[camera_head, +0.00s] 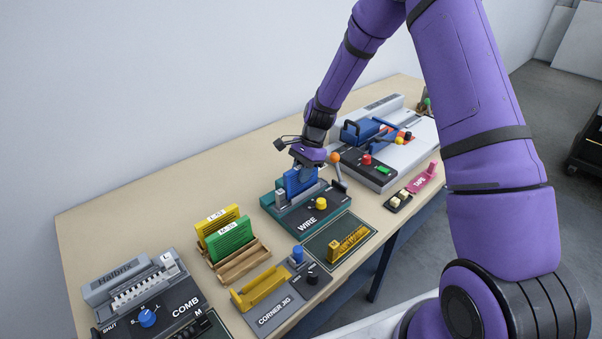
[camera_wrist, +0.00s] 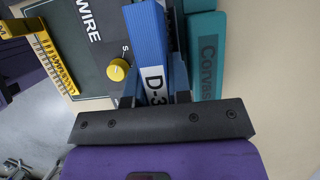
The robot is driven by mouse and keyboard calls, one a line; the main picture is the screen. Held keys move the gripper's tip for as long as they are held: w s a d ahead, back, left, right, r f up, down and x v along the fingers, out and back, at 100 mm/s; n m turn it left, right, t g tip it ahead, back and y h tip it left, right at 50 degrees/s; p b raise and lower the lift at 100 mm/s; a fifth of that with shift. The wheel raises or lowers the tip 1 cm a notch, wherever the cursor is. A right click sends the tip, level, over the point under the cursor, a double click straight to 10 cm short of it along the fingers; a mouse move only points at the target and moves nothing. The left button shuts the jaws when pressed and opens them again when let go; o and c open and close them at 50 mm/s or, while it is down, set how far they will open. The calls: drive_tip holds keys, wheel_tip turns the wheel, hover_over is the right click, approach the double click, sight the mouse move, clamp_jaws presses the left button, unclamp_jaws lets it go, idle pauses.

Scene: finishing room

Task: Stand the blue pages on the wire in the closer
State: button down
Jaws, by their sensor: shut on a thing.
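The blue pages (camera_head: 298,181) are upright in my gripper (camera_head: 304,166), over the back part of the teal wire closer (camera_head: 328,212) marked WIRE. In the wrist view, my gripper (camera_wrist: 155,98) is shut on the blue pages (camera_wrist: 146,38), whose label reads D-3 and is partly covered. The closer (camera_wrist: 205,60) lies below and around them, with a yellow knob (camera_wrist: 117,70). The wire inside the closer is hidden, so I cannot tell whether the pages touch it.
A gold toothed strip (camera_head: 350,243) lies on a dark mat in front of the closer. A wooden rack (camera_head: 242,263) holds green (camera_head: 230,238) and yellow pages (camera_head: 214,220). The comb machine (camera_head: 150,300), corner jig (camera_head: 275,312) and a grey machine (camera_head: 408,125) stand around.

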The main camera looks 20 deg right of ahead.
drive_tip(key=shift+f, duration=0.55)
drive_tip(key=c, duration=1.3)
unclamp_jaws()
drive_tip(key=shift+v, duration=5.45)
drive_tip(key=shift+r, duration=0.1)
drive_tip(key=s+r+n+t+h, duration=0.15)
drive_tip(key=s+r+n, duration=0.25)
drive_tip(key=s+r, duration=0.5)
drive_tip(key=s+r+n+t+h, duration=0.1)
drive_tip(key=s+r+n+t, duration=0.15)
drive_tip(key=s+r, duration=0.65)
drive_tip(key=s+d+r+n+t, duration=0.1)
drive_tip(key=s+r+n, duration=0.1)
drive_tip(key=s, duration=0.4)
drive_tip(key=s+d+r+n+t+h, duration=0.1)
drive_tip(key=s+r+n, duration=0.1)
drive_tip(key=s, duration=0.3)
drive_tip(key=s+d+r+n, duration=0.1)
drive_tip(key=s+r+n, duration=0.2)
drive_tip(key=s, duration=0.3)
drive_tip(key=shift+s+d+r+t+h, duration=0.1)
drive_tip(key=shift+s+r+t+h, duration=0.25)
drive_tip(key=shift+r, duration=0.25)
